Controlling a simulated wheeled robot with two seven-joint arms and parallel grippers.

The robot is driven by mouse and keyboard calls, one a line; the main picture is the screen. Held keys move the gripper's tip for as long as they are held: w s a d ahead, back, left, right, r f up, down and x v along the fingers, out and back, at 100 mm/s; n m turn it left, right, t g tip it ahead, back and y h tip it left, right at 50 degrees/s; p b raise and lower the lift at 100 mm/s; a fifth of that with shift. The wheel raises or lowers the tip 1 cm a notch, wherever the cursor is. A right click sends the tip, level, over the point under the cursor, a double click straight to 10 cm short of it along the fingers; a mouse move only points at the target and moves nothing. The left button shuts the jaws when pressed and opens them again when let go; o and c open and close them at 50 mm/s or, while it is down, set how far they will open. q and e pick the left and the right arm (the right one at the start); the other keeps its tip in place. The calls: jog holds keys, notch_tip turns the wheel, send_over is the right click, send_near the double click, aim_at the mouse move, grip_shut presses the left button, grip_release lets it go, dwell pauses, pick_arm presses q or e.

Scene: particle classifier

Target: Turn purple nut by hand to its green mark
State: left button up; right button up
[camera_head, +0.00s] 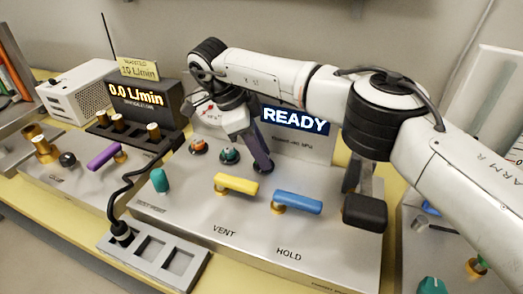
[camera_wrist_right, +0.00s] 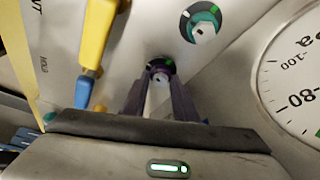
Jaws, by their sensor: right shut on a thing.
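The purple nut (camera_wrist_right: 160,74) sits on a round dark dial on the grey metal panel in the right wrist view. A small green mark shows at the dial's right edge, close to one finger. My right gripper (camera_wrist_right: 160,95) is shut on the nut, with its two dark purple fingers on either side of it. The fingers partly cover the nut, so its exact pointing is hard to tell. In the head view my right gripper (camera_head: 262,163) reaches down to the panel, and its fingers hide the nut. My left gripper is not in view.
A teal knob (camera_wrist_right: 203,30) is close beside the nut. The yellow handle (camera_head: 236,184) and blue handle (camera_head: 298,202) stand in front of my gripper. A READY display (camera_head: 295,120) is behind. A gauge (camera_wrist_right: 295,80) shows at right in the wrist view.

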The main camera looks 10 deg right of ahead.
jog(key=shift+w+d+r, duration=0.1)
jog(key=shift+r, duration=0.2)
jog(key=o, duration=1.1)
jog(key=shift+c, duration=0.2)
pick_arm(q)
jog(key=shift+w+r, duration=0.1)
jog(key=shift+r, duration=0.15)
pick_arm(e)
jog(key=shift+f, duration=0.1)
pick_arm(q)
jog(key=p, duration=0.1)
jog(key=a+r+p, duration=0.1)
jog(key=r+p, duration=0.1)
jog(key=p, duration=0.1)
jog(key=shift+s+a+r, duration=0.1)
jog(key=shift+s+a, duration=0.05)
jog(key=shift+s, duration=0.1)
pick_arm(e)
jog(key=v, duration=1)
